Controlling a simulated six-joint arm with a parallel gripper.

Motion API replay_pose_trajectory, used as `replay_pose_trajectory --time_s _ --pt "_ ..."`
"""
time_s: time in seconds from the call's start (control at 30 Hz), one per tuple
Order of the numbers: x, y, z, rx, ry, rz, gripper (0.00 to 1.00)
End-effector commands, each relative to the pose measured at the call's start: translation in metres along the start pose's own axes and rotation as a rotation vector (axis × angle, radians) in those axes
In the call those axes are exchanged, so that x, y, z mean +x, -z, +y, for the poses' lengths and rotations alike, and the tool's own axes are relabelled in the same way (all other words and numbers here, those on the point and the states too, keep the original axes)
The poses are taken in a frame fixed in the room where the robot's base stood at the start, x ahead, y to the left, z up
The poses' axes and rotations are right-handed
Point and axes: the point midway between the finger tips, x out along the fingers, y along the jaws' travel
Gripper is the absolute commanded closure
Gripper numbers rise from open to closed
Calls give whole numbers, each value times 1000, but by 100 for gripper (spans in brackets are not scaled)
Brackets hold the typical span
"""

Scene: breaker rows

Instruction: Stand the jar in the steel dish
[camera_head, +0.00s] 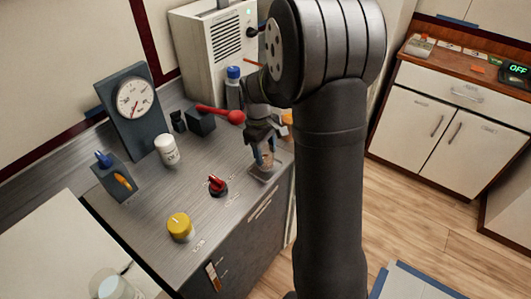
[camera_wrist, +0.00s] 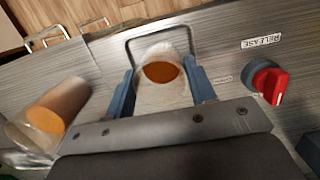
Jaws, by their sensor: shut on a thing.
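The jar (camera_wrist: 165,94) is clear with orange-brown contents. It sits between the two blue fingers of my gripper (camera_wrist: 162,98) in the wrist view, and my gripper is shut on it. In the head view my gripper (camera_head: 264,158) points down at the counter's right end, with the jar low between its fingers. The steel dish (camera_wrist: 131,42) shows as a rounded square rim around the jar's far end in the wrist view. In the head view the dish (camera_head: 262,179) lies under the jar. I cannot tell whether the jar's base touches the dish.
A second clear jar with orange contents (camera_wrist: 52,112) is left of my gripper in the wrist view. A red knob (camera_wrist: 269,82) is at the right, also in the head view (camera_head: 217,185). A red-ended lever (camera_head: 222,113), white jar (camera_head: 167,150) and yellow knob (camera_head: 179,227) share the counter.

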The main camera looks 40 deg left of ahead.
Motion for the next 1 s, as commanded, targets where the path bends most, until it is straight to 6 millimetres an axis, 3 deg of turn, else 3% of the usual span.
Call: replay_pose_trajectory --time_s 0.1,0.43,0.47,0.57,0.87,1.0 --pt "11 2 0 0 0 -1 78" --pt "14 2 0 0 0 0 78" --pt "14 2 0 0 0 0 48" --pt "14 2 0 0 -1 1 28" --pt "12 2 0 0 -1 1 28" --pt "0 2 1 0 -3 3 28"
